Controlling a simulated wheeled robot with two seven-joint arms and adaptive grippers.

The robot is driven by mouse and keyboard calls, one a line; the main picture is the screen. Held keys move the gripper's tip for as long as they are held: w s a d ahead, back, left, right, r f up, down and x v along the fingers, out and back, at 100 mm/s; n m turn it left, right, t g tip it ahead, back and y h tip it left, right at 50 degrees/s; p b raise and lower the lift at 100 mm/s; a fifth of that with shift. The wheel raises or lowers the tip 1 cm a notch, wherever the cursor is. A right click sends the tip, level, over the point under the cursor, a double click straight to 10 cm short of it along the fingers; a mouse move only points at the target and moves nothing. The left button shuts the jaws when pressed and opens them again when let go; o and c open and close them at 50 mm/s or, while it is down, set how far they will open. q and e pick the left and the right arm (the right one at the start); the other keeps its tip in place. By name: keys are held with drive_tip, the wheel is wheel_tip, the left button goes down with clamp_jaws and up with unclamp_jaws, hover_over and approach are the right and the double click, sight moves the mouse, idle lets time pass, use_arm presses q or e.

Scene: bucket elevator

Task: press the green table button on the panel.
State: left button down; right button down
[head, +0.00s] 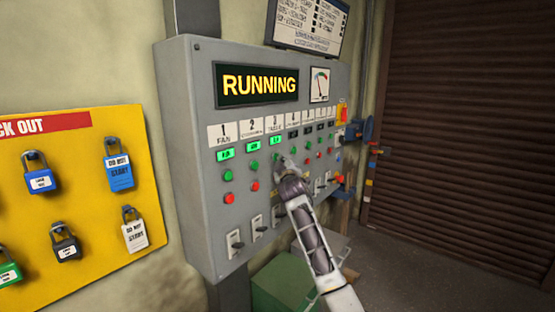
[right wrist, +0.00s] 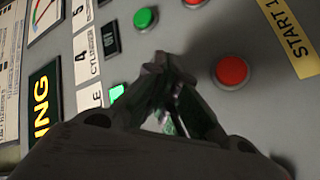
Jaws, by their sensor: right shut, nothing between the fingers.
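The grey control panel (head: 200,160) has numbered columns, each with an indicator above a green and a red button. The table column is marked by label 3 (head: 275,124) and a lit green indicator (head: 276,141), which also shows in the right wrist view (right wrist: 117,93). My right gripper (head: 281,161) is shut and empty, with its tips at the table column's green button. In the right wrist view the fingertips (right wrist: 158,65) cover that button, so I cannot tell whether they touch it. The column's red button (right wrist: 232,71) is clear beside them. My left gripper is not in view.
The display (head: 257,85) reads RUNNING. A neighbouring green button (right wrist: 145,18) is close to the fingers. Switches line the panel's lower part. A yellow lockout board (head: 95,190) with padlocks is at left, a green box (head: 283,283) below, and a brown shutter (head: 460,110) at right.

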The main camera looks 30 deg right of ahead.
drive_tip(key=shift+w+a, duration=0.1)
drive_tip(key=shift+w, duration=0.05)
drive_tip(key=shift+s, duration=0.2)
idle(0.6)
drive_tip(key=shift+s+d+p, duration=0.35)
drive_tip(key=shift+s+p, duration=0.1)
drive_tip(key=shift+s, duration=0.2)
drive_tip(key=shift+s+d+p, duration=0.3)
drive_tip(key=shift+s+d, duration=0.05)
drive_tip(key=shift+s, duration=0.45)
drive_tip(key=shift+s+d+p, duration=0.3)
drive_tip(key=shift+s+p, duration=0.05)
drive_tip(key=shift+s, duration=0.4)
drive_tip(key=shift+s+d+p, duration=0.3)
drive_tip(key=shift+s+d, duration=0.05)
drive_tip(key=shift+s, duration=0.45)
